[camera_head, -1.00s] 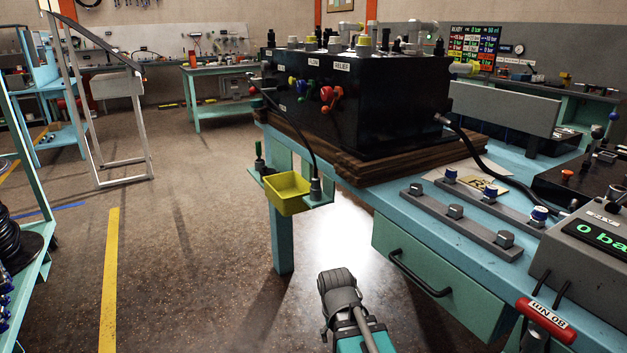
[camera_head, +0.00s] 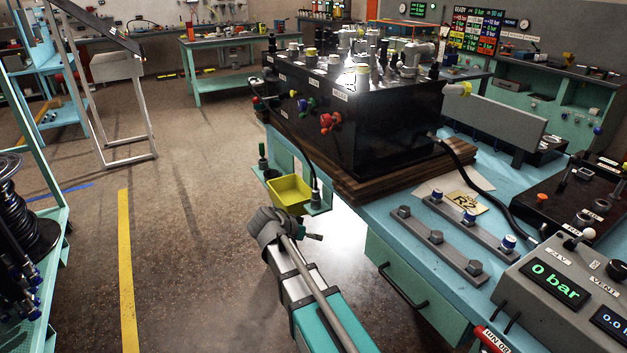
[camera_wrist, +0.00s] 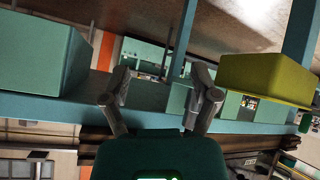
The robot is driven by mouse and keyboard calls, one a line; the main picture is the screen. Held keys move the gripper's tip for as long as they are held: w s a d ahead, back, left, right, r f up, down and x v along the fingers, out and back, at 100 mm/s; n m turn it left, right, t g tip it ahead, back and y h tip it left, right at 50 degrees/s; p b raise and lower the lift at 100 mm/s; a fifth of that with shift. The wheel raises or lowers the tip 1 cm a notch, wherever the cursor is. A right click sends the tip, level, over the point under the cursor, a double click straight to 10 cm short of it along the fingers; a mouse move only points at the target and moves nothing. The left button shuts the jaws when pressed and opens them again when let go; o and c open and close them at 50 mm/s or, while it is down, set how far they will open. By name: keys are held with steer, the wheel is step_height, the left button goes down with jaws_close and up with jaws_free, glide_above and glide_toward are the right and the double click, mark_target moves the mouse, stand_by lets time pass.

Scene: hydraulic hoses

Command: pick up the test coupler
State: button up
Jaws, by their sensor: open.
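I cannot be sure which part is the test coupler. A grey fitting (camera_head: 315,197) on the end of a thin black hose stands upright on the right end of a small teal bracket at the bench's near corner, and may be it. My gripper (camera_head: 312,236) is below and in front of this bracket in the head view, partly hidden behind my wrist. In the wrist view my gripper (camera_wrist: 160,92) has its two fingers spread with nothing between them. The fitting cannot be made out in the wrist view.
A yellow tray (camera_head: 289,190) sits on the bracket beside the fitting and shows right of my fingers in the wrist view (camera_wrist: 265,82). A green-handled item (camera_head: 262,160) stands at the bracket's left. The black manifold block (camera_head: 350,120) rises behind. Open floor (camera_head: 190,250) lies left.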

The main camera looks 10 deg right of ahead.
steer(key=w+a+r+m+t+h+p, duration=0.1)
steer(key=w+a+r+p, duration=0.1)
steer(key=r, duration=0.4)
steer(key=w+a+r+m+t+h+p, duration=0.1)
steer(key=w+a+r+t+p, duration=0.1)
steer(key=r, duration=0.4)
steer(key=shift+w+a+r+m+p, duration=0.2)
steer(key=shift+w+a+m+p, duration=0.1)
steer(key=shift+w+a+p, duration=0.6)
steer(key=shift+s+a, duration=0.1)
steer(key=shift+a, duration=0.05)
steer(key=b, duration=0.3)
glide_toward(314, 189)
steer(key=x, duration=0.4)
steer(key=shift+a+f, duration=0.2)
steer(key=shift+x, duration=0.75)
steer(key=shift+r, duration=0.15)
steer(key=shift+d, duration=0.15)
